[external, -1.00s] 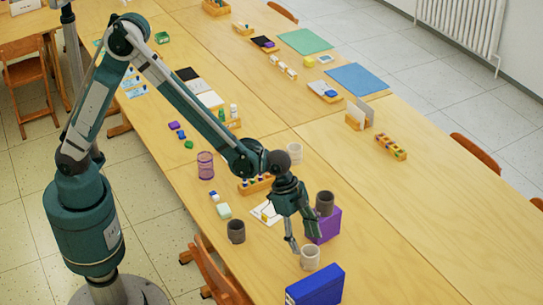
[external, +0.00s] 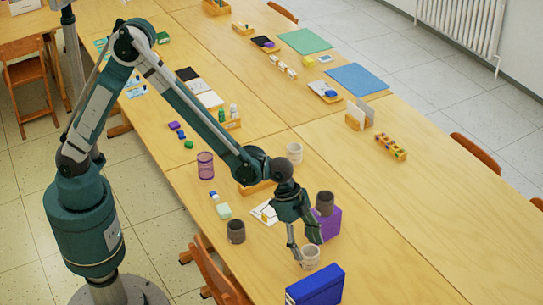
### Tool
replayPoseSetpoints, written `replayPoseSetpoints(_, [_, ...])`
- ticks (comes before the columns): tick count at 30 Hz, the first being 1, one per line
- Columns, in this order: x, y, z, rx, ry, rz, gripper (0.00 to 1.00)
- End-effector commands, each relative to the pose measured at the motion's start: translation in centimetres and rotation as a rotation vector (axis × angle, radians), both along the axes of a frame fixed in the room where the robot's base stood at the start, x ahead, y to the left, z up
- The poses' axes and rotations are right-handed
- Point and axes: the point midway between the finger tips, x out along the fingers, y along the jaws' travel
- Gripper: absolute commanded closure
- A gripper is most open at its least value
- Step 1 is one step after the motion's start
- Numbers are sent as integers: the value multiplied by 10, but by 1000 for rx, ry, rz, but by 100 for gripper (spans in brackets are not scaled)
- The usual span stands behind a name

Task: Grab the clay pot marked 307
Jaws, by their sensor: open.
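Several small pots stand on the wooden table, and no marking such as 307 is legible on any of them. A pale grey pot (external: 311,260) stands near the front. My gripper (external: 306,250) is open and points down, with its fingertips at this pot's rim. I cannot tell whether they touch it. A second pale pot (external: 295,153) stands farther back. A dark grey pot (external: 236,232) stands near the left table edge.
A blue box (external: 315,287) lies just in front of the pale pot.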

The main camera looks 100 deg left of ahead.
Motion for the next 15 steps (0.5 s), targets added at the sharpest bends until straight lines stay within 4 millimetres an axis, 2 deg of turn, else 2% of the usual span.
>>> replayPoseSetpoints(15, [16, -5, -43, 0, 0, -1, 46])
